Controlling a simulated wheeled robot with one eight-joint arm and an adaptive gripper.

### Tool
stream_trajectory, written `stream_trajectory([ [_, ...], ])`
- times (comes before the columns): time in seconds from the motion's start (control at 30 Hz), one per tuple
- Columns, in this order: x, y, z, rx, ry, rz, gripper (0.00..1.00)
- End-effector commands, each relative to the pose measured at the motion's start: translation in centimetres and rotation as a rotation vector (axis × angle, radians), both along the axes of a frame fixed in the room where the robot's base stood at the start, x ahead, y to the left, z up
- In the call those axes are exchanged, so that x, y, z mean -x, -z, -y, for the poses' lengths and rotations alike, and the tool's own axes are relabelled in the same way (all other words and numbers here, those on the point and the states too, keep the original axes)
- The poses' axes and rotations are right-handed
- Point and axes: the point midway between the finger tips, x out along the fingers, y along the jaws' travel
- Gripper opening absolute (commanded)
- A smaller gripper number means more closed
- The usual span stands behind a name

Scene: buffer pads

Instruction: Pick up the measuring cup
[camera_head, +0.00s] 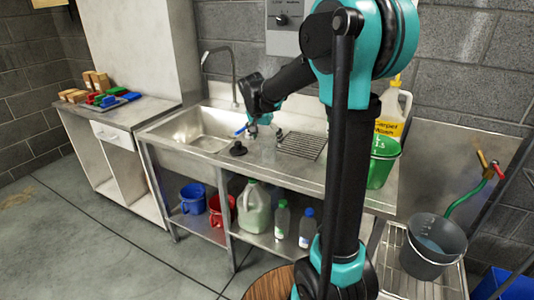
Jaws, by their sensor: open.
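My gripper (252,131) is small and far off in the head view, open, over the steel sink counter by the basin's right edge. A faint, clear, cup-like shape (268,151) stands on the counter just below and right of it; it may be the measuring cup, but it is too faint to be sure. I cannot tell whether the fingers touch it. A green container (382,163) with white measure marks stands at the counter's right end, behind my arm and partly hidden by it.
A dark round object (238,149) and a drain rack (301,145) lie near the gripper. The tap (236,80) rises behind the sink basin (200,130). A yellow-labelled jug (393,108) stands at the back right. A grey bucket (432,247) sits lower right.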

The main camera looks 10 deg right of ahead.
Motion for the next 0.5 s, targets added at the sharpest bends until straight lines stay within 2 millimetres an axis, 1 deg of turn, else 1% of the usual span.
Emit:
stream_trajectory([
  [0.03,-0.3,0.7,0.2,0.000,0.001,0.000,0.85],
  [0.1,-0.5,1.4,0.3,0.000,0.001,0.000,0.85],
  [0.33,-0.9,2.7,0.6,0.000,0.001,0.000,0.85],
  [0.5,-1.6,5.1,1.0,0.000,0.001,0.000,0.85],
])
